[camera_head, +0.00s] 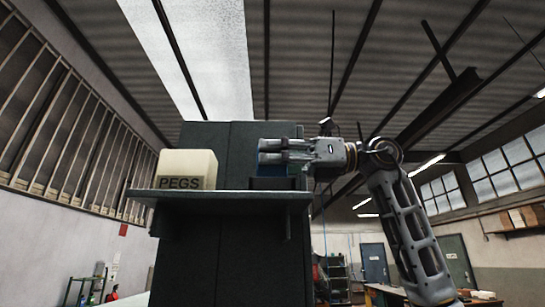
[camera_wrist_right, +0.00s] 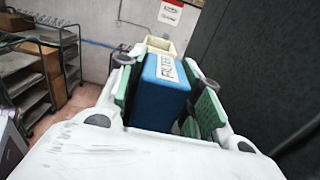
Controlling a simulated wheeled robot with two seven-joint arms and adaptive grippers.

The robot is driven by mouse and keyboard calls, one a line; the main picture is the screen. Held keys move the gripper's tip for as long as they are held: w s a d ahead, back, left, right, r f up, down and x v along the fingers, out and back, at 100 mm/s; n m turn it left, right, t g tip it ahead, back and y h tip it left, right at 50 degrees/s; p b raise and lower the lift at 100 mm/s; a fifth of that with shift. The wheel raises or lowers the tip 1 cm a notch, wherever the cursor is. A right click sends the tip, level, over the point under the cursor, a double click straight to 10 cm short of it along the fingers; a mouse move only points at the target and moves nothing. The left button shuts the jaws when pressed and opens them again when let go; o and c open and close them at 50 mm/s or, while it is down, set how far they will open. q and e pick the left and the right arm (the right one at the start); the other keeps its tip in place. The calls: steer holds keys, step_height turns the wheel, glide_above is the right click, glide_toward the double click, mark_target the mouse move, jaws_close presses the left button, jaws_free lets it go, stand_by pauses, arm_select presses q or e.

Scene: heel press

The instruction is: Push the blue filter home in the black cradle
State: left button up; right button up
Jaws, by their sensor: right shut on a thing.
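The blue filter (camera_head: 270,145) is above the black cradle (camera_head: 273,183) at the right part of a raised shelf. In the right wrist view, the filter (camera_wrist_right: 160,95) has a white FILTER label and sits between the green finger pads. My right gripper (camera_head: 270,152) reaches in from the right and is shut on the filter; it also fills the wrist view (camera_wrist_right: 165,90). The gripper hides much of the filter in the head view. I cannot tell whether the filter's lower end is inside the cradle. The cradle does not show in the wrist view. My left gripper is out of view.
A cream box marked PEGS (camera_head: 182,170) stands on the left of the shelf (camera_head: 225,196). A dark panel (camera_head: 215,140) rises behind the shelf. The shelf between box and cradle is bare. Shelving units (camera_wrist_right: 55,65) stand away in the room.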

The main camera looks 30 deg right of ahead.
steer(key=shift+f+b, duration=0.4)
steer(key=shift+f, duration=0.25)
stand_by(0.7)
steer(key=shift+f+p, duration=0.2)
steer(key=shift+p, duration=0.25)
stand_by(2.6)
steer(key=shift+f, duration=0.45)
stand_by(1.4)
steer(key=o, duration=1.1)
steer(key=shift+s+d+r, duration=0.1)
steer(key=v, duration=1.1)
steer(key=shift+s+d, duration=0.25)
steer(key=shift+d, duration=0.1)
